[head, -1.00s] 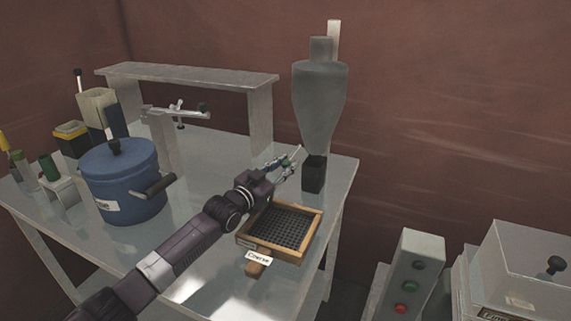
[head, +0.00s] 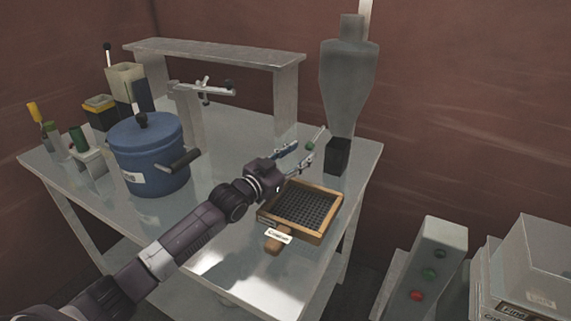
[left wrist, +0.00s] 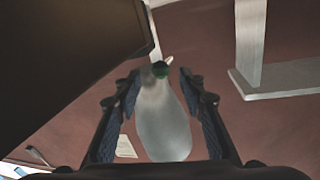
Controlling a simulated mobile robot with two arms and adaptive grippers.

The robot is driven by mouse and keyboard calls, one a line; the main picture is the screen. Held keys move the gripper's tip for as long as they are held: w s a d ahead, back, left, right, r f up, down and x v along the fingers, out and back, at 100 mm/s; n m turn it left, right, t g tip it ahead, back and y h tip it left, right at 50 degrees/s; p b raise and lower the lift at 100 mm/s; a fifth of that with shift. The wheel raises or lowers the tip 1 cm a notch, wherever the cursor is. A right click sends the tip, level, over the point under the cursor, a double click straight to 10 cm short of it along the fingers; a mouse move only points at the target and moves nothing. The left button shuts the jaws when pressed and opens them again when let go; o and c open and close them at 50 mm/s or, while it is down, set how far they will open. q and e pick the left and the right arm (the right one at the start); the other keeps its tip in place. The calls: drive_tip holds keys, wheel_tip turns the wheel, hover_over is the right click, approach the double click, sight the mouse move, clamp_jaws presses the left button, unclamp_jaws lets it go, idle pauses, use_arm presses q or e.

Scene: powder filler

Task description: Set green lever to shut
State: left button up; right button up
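The green lever knob (head: 309,146) sits at the lower end of a thin light rod beside the grey funnel-shaped filler (head: 347,85). My left gripper (head: 303,154) is open and empty, its fingertips close to the knob. In the left wrist view the green knob (left wrist: 160,69) shows between and slightly beyond the two spread fingertips, with no finger visibly touching it. The filler's black outlet block (head: 337,157) stands to the right of the fingers. Where the rod joins the filler is hard to make out. My right gripper is not in view.
A wood-framed sieve (head: 327,231) with a label lies below my left gripper. A blue pot (head: 148,176) with a black side handle, a clamp stand (head: 205,88) and a grey bench shelf (head: 215,51) stand left and behind. A control box (head: 436,262) stands right of the table.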

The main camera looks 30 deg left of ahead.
use_arm(q)
drive_tip(key=v, duration=0.7)
drive_tip(key=shift+w, duration=0.1)
drive_tip(key=shift+c, duration=1)
drive_tip(key=d+r, duration=0.1)
drive_tip(key=r, duration=0.1)
drive_tip(key=w+d+r+g+b, duration=0.1)
drive_tip(key=d+r, duration=0.1)
drive_tip(key=w+d+r+g+b, duration=0.1)
drive_tip(key=d+r, duration=0.1)
drive_tip(key=shift+w+n+y, duration=0.15)
drive_tip(key=shift+n+y, duration=0.25)
clamp_jaws()
wheel_tip(320, 180, up, 5)
drive_tip(key=s+a+n+g+y+b, duration=0.1)
drive_tip(key=s+n+y, duration=0.1)
drive_tip(key=y, duration=0.1)
drive_tip(key=p, duration=0.2)
approach(316, 136)
drive_tip(key=w+r, duration=0.3)
drive_tip(key=r, duration=0.1)
drive_tip(key=shift+n, duration=0.3)
drive_tip(key=shift+s+d+f, duration=0.1)
drive_tip(key=shift+d+f, duration=0.05)
drive_tip(key=shift+f, duration=2.1)
